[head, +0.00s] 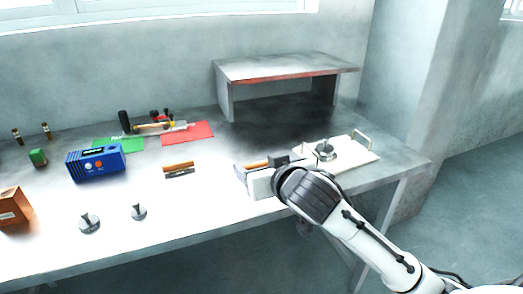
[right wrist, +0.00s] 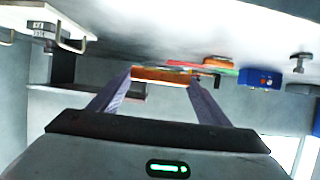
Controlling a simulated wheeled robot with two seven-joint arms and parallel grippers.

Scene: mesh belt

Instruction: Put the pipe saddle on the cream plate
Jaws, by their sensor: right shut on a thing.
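The cream plate (head: 359,157), with raised handles, lies at the right end of the table. A grey metal piece with an upright stem (head: 325,150) stands on it. Two similar metal pieces (head: 89,223) (head: 138,212) stand near the table's front edge. I cannot tell for sure which thing is the pipe saddle. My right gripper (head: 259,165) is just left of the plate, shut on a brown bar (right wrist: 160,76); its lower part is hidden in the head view. The plate also shows in the right wrist view (right wrist: 75,22), at upper left. My left gripper is not in view.
A brown-and-grey block (head: 179,170) lies left of my right gripper. A blue box (head: 96,163), a green mat (head: 118,145) and a red mat (head: 187,133) with tools lie further left. A raised shelf (head: 285,67) stands behind. The front middle of the table is clear.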

